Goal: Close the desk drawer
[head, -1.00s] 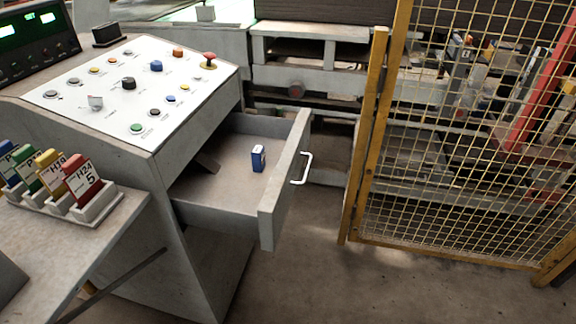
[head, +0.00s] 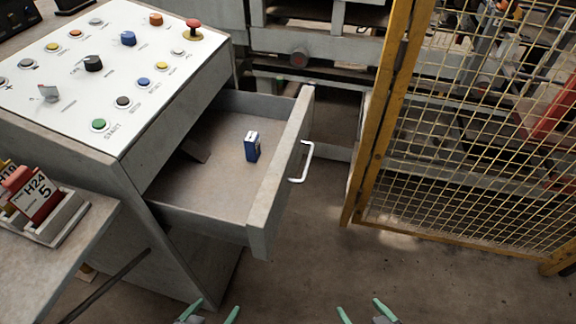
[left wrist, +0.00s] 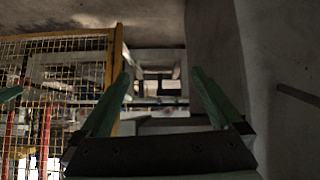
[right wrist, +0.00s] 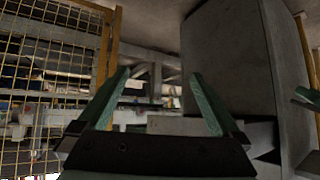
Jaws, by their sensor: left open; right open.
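The grey desk drawer (head: 283,176) is pulled out to the right from the control desk (head: 150,140) in the head view. A white bar handle (head: 304,162) is on its outer front. A small blue and white box (head: 252,147) stands inside. My left gripper (head: 213,310) and my right gripper (head: 362,312) show only green fingertips at the bottom edge of the head view. Both are open and empty, apart from the drawer and on its near side. The left gripper's fingers (left wrist: 158,95) and the right gripper's fingers (right wrist: 160,95) are spread in their wrist views.
A yellow mesh fence (head: 470,140) stands to the right of the drawer. A side table (head: 60,245) with coloured tags in a holder (head: 45,215) is at the left. The floor (head: 320,240) between desk and fence is clear. The desk top carries buttons and a red knob (head: 193,27).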

